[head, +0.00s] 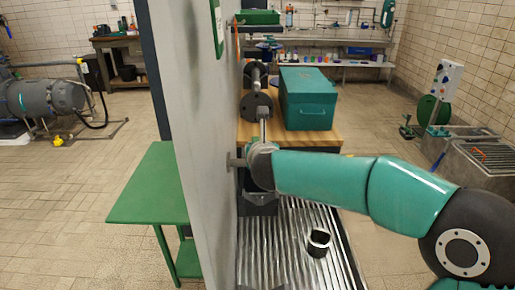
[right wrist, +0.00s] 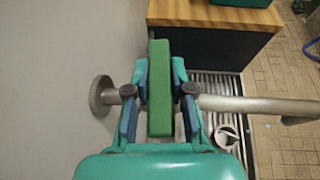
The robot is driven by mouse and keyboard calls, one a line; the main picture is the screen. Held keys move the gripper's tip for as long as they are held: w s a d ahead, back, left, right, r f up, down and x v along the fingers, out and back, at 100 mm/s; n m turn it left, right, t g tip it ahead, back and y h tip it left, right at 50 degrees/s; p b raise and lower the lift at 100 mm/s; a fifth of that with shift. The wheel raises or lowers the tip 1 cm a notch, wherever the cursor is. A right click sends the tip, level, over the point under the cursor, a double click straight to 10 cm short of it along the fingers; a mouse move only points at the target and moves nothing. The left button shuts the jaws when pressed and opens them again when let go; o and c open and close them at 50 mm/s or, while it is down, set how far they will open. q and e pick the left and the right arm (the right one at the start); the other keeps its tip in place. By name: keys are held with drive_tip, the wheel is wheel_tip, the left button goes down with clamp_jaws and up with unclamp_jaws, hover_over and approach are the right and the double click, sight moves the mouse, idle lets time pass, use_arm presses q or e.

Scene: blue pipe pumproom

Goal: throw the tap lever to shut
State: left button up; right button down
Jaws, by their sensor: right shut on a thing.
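The tap lever (right wrist: 159,85) is a long green bar in the right wrist view, lying lengthwise up the picture across the tap's grey pipe (right wrist: 245,104). The pipe leaves a round wall flange (right wrist: 101,96) at left and ends in a downturned spout at right. My right gripper (right wrist: 160,103) is shut on the lever, one finger on each side of it. In the head view my right gripper (head: 259,167) is at the tap beside the grey wall; my wrist hides the lever there. My left gripper is in neither view.
A ribbed metal drain tray (head: 285,222) lies below, with a dark cup (head: 318,242) on it. A wooden-topped bench (head: 322,138) behind carries a teal toolbox (head: 308,97). The grey wall (head: 195,120) stands close on the left, with a green table (head: 150,185) beyond it.

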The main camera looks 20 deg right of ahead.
drive_tip(key=shift+r+m+h, duration=0.1)
drive_tip(key=shift+m+h, duration=0.6)
drive_tip(key=shift+h, duration=0.1)
drive_tip(key=shift+d, duration=0.1)
drive_tip(key=c, duration=1)
unclamp_jaws()
drive_tip(key=shift+w, duration=0.1)
drive_tip(key=v, duration=1.2)
